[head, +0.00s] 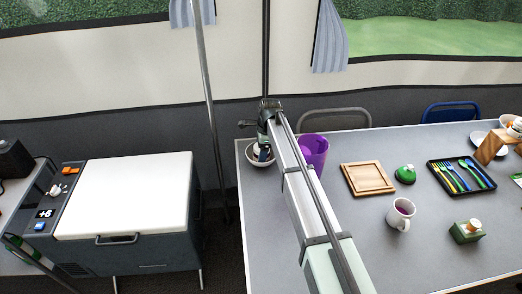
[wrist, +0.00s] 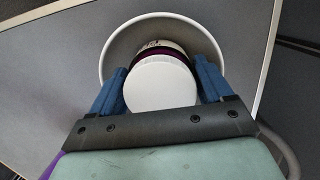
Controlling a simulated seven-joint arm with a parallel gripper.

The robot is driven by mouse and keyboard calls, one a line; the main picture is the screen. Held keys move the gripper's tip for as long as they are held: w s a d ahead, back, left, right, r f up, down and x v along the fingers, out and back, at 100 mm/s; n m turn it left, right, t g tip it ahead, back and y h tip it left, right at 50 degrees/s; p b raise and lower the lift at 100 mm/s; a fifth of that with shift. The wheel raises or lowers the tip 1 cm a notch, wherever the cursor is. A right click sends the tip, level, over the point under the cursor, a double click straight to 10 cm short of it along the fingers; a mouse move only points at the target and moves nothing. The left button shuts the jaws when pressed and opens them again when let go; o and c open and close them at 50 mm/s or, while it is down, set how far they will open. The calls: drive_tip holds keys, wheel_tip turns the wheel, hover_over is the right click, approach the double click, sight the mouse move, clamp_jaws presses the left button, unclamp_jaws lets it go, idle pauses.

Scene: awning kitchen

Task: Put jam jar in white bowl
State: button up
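The jam jar (wrist: 160,84) has a white lid and a dark purple body with a label, partly hidden by the lid. In the wrist view it is inside the outline of the white bowl (wrist: 205,33); I cannot tell if it rests on the bowl's bottom. My gripper (wrist: 161,88) has its blue fingers on both sides of the jar, with no clear gap to the lid. In the head view the bowl (head: 250,163) stands at the table's far left corner, with my gripper (head: 264,145) over it and the jar mostly hidden.
A purple cup (head: 316,150) stands just right of the bowl, close to my arm. A wooden board (head: 368,178), a green item (head: 405,174), a mug (head: 400,214) and a cutlery tray (head: 461,176) lie further right. The table's left edge is close to the bowl.

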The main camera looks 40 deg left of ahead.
drive_tip(key=shift+o, duration=0.5)
drive_tip(key=shift+r, duration=0.45)
wheel_tip(320, 180, up, 12)
drive_tip(key=w+d, duration=0.1)
drive_tip(key=shift+w, duration=0.15)
drive_tip(key=shift+d+f, duration=0.1)
drive_tip(key=shift+d, duration=0.05)
